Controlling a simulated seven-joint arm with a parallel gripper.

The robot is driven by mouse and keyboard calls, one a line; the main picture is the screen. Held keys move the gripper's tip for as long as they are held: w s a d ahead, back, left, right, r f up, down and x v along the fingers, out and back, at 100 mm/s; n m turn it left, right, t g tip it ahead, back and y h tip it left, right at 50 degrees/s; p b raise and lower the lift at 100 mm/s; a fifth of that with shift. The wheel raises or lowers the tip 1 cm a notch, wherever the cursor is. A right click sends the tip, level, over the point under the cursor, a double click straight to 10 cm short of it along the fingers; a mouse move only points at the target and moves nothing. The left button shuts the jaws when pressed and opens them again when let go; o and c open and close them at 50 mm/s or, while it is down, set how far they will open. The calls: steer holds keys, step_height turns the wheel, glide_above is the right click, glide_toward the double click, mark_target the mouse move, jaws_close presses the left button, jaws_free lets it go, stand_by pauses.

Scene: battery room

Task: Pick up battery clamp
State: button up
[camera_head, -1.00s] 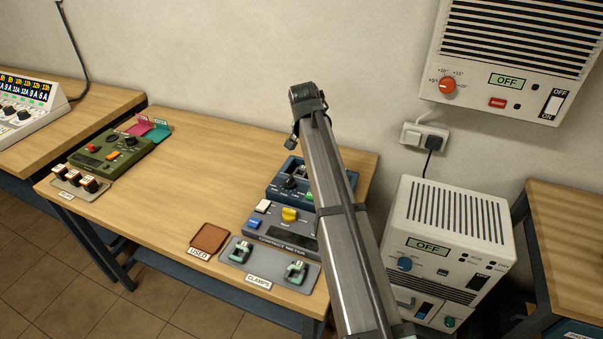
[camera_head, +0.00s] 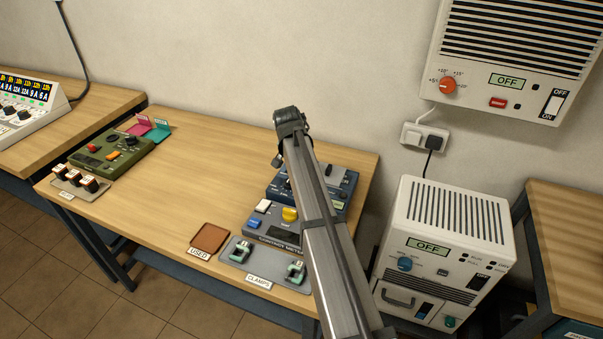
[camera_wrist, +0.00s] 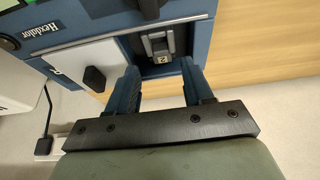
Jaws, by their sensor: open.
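Two green clamps, one at left (camera_head: 241,251) and one at right (camera_head: 296,271), sit on a grey tray (camera_head: 268,262) labelled CLAMPS at the table's front edge. My gripper (camera_wrist: 158,75) is open in the wrist view, its two blue fingers apart. Beyond the fingertips is a blue device (camera_wrist: 50,12) with a recess holding a small grey block (camera_wrist: 158,45) with a pale label. The block shows between the fingers and I see no grip on it. In the head view my arm ends above the back of the table, well behind the clamps.
A brown USED tray (camera_head: 209,237) lies left of the clamps. A grey meter (camera_head: 270,228) and a blue device (camera_head: 333,184) stand behind them, partly hidden by my arm. A green device (camera_head: 110,150) stands at left. The table's middle is clear.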

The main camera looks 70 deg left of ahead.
steer(key=shift+x, duration=2.65)
steer(key=shift+s+d+f, duration=0.1)
steer(key=shift+s, duration=0.05)
steer(key=shift+c, duration=0.4)
steer(key=c, duration=0.7)
steer(key=shift+o, duration=0.2)
